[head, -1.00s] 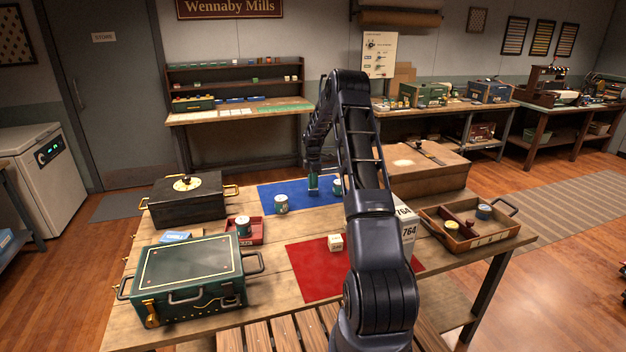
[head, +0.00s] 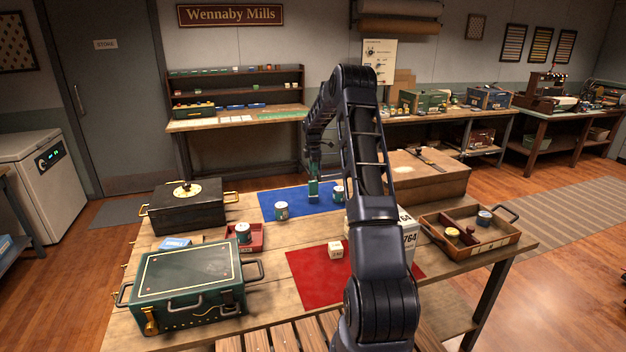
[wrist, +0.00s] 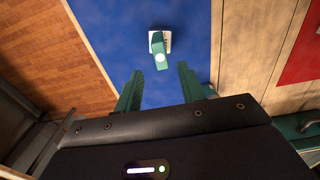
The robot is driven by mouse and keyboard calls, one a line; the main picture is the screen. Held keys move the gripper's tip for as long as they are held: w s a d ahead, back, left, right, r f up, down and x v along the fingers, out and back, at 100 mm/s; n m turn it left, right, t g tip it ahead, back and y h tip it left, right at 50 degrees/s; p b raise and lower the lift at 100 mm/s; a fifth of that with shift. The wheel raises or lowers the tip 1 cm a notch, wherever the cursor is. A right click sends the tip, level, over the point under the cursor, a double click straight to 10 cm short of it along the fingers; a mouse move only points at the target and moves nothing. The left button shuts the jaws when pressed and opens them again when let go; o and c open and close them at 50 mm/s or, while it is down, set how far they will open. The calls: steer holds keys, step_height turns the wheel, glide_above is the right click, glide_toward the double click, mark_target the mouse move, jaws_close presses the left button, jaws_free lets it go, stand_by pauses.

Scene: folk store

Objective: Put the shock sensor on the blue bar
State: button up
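My gripper (head: 313,190) points down over the blue mat (head: 300,206) on the table. In the wrist view its teal fingers (wrist: 159,88) are apart, with bare blue mat between them. A small white piece with a teal top part (wrist: 160,45) stands on the mat just beyond the fingertips. In the head view a white and teal round piece (head: 338,193) is right of my gripper, and a similar one (head: 281,210) is to its left. I cannot tell which piece is the shock sensor. No separate blue bar is clearly distinguishable from the blue mat.
A red mat (head: 305,283) holds a white cube (head: 335,250). A green case (head: 190,285), a black box (head: 187,212) and a red tray (head: 257,241) are at left. Bare table separates the mats.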

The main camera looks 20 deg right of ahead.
steer(key=s+a+r+m+t, duration=0.1)
steer(key=s+a+r+m, duration=0.1)
steer(key=s+r, duration=0.55)
steer(key=s+a+r+m, duration=0.2)
steer(key=s+a+r, duration=0.15)
steer(key=r, duration=0.65)
steer(key=s+a+r+m+t, duration=0.1)
steer(key=s+r+m, duration=0.1)
steer(key=s+r, duration=0.45)
steer(key=s+a+r+m, duration=0.2)
steer(key=s+r, duration=0.1)
steer(key=s, duration=0.6)
steer(key=s+a+f+m+t, duration=0.1)
steer(key=s+m, duration=0.4)
steer(key=s, duration=1.1)
steer(key=s+a+f+m+t, duration=0.1)
steer(key=s+m, duration=0.4)
steer(key=s, duration=1.1)
steer(key=shift+s+a+f+t, duration=0.3)
steer(key=shift+s+a, duration=0.05)
steer(key=shift+a, duration=0.35)
